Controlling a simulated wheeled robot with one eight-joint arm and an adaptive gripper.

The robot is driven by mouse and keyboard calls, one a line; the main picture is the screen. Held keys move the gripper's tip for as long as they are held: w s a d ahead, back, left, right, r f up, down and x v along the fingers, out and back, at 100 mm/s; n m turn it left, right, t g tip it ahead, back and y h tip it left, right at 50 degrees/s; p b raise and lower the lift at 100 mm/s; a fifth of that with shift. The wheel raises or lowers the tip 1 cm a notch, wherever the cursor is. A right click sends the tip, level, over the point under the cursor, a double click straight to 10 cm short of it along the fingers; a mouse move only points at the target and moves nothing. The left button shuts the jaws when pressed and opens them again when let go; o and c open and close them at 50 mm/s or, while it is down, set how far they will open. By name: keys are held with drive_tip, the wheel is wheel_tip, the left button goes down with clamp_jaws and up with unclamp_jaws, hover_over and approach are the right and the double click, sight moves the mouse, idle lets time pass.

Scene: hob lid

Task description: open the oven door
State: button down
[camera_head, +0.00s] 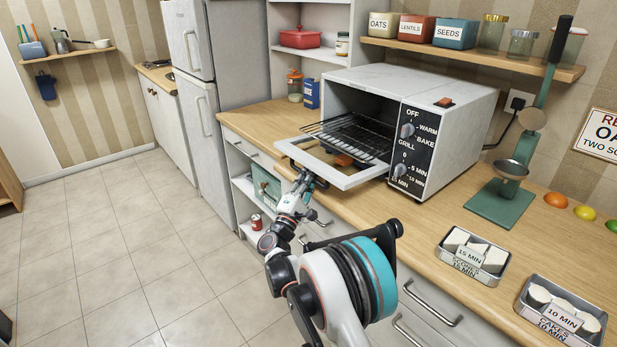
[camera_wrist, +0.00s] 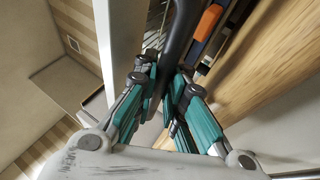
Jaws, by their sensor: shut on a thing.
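The oven (camera_head: 440,90) is a white countertop oven with a dark control panel. Its door (camera_head: 345,176) is folded down, hinged at the bottom, and lies close to level over the counter's front edge. The inside with its wire rack (camera_head: 352,136) shows. My gripper (camera_head: 308,177) is at the door's outer edge. In the wrist view my gripper (camera_wrist: 163,78) has its teal fingers closed around the dark door handle (camera_wrist: 180,35). The fingers hide part of the handle.
The wooden counter (camera_head: 262,118) runs along the wall. A green scale (camera_head: 500,200) stands right of the oven. Tins of cakes (camera_head: 560,312) and scones (camera_head: 474,254) are at the counter's front right. Drawers with bar handles (camera_head: 432,303) are below. The tiled floor (camera_head: 120,250) at left is clear.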

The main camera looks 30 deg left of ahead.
drive_tip(key=c, duration=1.9)
unclamp_jaws()
drive_tip(key=shift+s+f, duration=0.1)
drive_tip(key=v, duration=1.1)
drive_tip(key=shift+s+f, duration=0.15)
drive_tip(key=shift+s, duration=0.25)
